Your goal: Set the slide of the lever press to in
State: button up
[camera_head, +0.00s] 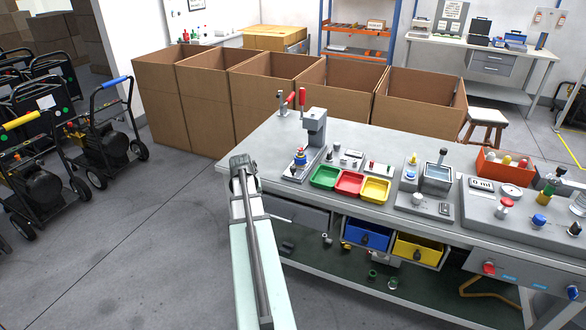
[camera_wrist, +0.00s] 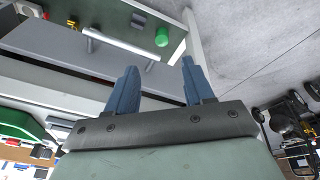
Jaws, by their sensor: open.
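The lever press (camera_head: 316,127) stands upright at the left end of the grey bench, with a grey column and a red-handled lever (camera_head: 302,97). The press is not identifiable in the wrist view.
Green, red and yellow trays (camera_head: 349,183) lie right of the press. A drawer (camera_head: 299,213) is under the bench top, with a lower shelf below. Tall cardboard boxes (camera_head: 205,105) stand behind.

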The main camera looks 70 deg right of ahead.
jog(key=s+d+r+m+h, duration=0.1)
jog(key=s+d+r+m, duration=0.2)
jog(key=d+r, duration=0.8)
notch_tip(320, 180, up, 8)
jog(key=m+g, duration=0.4)
jog(key=m, duration=0.9)
send_over(293, 167)
jog(key=w+a, duration=0.4)
jog(key=shift+y, duration=0.3)
jog(key=x, duration=1.3)
jog(key=shift+s+d+f, duration=0.1)
jog(key=shift+d+f, duration=0.2)
jog(key=shift+f, duration=0.05)
grip_shut()
